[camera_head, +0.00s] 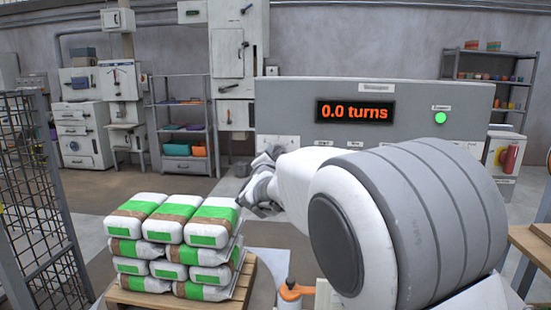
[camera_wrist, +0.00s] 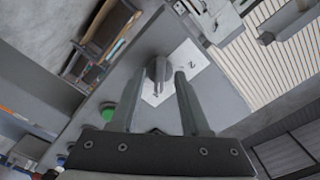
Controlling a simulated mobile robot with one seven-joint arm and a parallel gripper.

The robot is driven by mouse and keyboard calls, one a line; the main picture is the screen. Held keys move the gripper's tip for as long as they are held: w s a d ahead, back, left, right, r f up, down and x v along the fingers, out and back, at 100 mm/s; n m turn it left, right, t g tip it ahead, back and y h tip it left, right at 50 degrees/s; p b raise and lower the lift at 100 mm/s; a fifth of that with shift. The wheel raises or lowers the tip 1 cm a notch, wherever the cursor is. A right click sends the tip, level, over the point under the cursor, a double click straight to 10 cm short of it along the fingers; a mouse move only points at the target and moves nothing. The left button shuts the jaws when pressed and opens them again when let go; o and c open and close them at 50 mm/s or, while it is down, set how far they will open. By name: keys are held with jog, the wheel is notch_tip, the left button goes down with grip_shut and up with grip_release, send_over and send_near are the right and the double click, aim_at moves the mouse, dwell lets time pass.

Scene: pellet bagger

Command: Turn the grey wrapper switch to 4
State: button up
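A grey knob (camera_wrist: 157,69) sits on a white label plate (camera_wrist: 188,62) in the wrist view. A figure that looks like 2 is on the plate to the right of the knob; other marks are too small or covered to read. My gripper (camera_wrist: 161,76) is open, with one finger on each side of the knob in the picture. I cannot tell whether the fingers touch it. In the head view my gripper (camera_head: 262,183) is in front of the lower left of the grey control panel (camera_head: 300,88); the knob is hidden there.
The panel has a display (camera_head: 355,111) reading "0.0 turns" and a lit green button (camera_head: 440,118). A pallet (camera_head: 236,291) of stacked green and white bags stands below left of my arm. A mesh fence (camera_head: 40,190) is at the far left.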

jog(key=s+p, duration=0.2)
jog(key=s, duration=1.5)
jog(key=shift+s+a, duration=0.2)
jog(key=shift+a, duration=0.05)
jog(key=shift+r, duration=0.1)
jog(key=s+d+f+n+g, duration=0.4)
jog(key=s+d, duration=0.3)
jog(key=s, duration=0.1)
jog(key=s+d+f+n+g, duration=0.35)
jog(key=s+d, duration=0.25)
jog(key=s, duration=0.2)
jog(key=s+d+f+n+g, duration=0.3)
jog(key=s+d+g, duration=0.2)
jog(key=s+d, duration=0.25)
notch_tip(320, 180, up, 18)
jog(key=s+p, duration=0.1)
jog(key=p, duration=1.8)
jog(key=shift+s+y, duration=0.25)
jog(key=shift+y, duration=0.05)
